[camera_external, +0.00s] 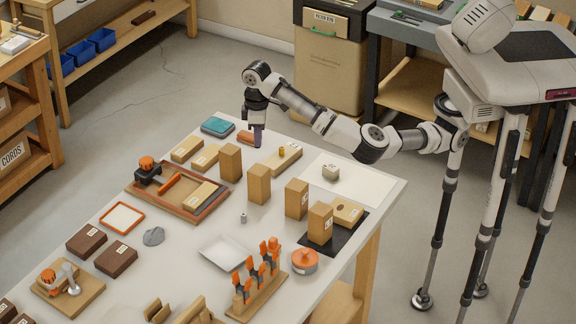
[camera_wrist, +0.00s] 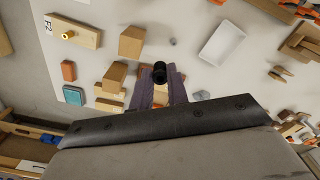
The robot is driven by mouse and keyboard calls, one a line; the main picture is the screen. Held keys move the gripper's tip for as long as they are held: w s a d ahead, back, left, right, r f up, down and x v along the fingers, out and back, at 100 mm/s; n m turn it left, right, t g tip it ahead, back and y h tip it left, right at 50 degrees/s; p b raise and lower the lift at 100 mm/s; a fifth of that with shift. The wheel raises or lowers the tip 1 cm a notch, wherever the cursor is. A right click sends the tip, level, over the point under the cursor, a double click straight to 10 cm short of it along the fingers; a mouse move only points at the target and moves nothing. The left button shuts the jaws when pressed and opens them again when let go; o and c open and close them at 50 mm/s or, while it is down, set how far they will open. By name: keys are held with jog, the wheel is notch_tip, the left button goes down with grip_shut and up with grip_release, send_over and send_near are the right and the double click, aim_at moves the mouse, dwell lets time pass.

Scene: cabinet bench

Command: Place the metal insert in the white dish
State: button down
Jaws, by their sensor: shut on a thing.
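My gripper (camera_external: 257,141) is over the far part of the bench, pointing down, with its fingers shut. In the wrist view, a small dark round piece, which looks like the metal insert (camera_wrist: 160,71), sits at the fingertips of my gripper (camera_wrist: 160,80). In the external view it cannot be made out. The white dish (camera_external: 225,253) is a shallow square tray on the bench, nearer the camera than my gripper. It shows empty in the wrist view too (camera_wrist: 222,42), up and right of the fingertips. A small grey cylinder (camera_external: 243,217) stands between the wooden blocks and the dish.
Upright wooden blocks (camera_external: 259,184) stand between my gripper and the dish. A rack with orange-topped pieces (camera_external: 257,284) is right beside the dish. A grey stone (camera_external: 153,236) lies to its left. A wooden tray (camera_external: 135,190) is further left.

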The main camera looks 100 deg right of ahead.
jog(key=w+a+f+n+p, duration=0.15)
jog(key=w+a+n, duration=0.3)
jog(key=a, duration=0.45)
jog(key=w+a+f+n, duration=0.25)
jog(key=a+n, duration=0.25)
jog(key=a, duration=0.4)
jog(key=shift+w+f+p, duration=0.2)
jog(key=shift+f+p, duration=0.4)
jog(key=shift+f, duration=4.4)
jog(key=shift+w+f+p, duration=0.2)
jog(key=shift+f+p, duration=0.4)
jog(key=shift+f, duration=4.35)
jog(key=shift+f, duration=0.2)
jog(key=shift+f, duration=0.35)
jog(key=c, duration=1.4)
grip_release()
jog(key=shift+a, duration=0.1)
jog(key=shift+o, duration=0.2)
jog(key=shift+r, duration=0.1)
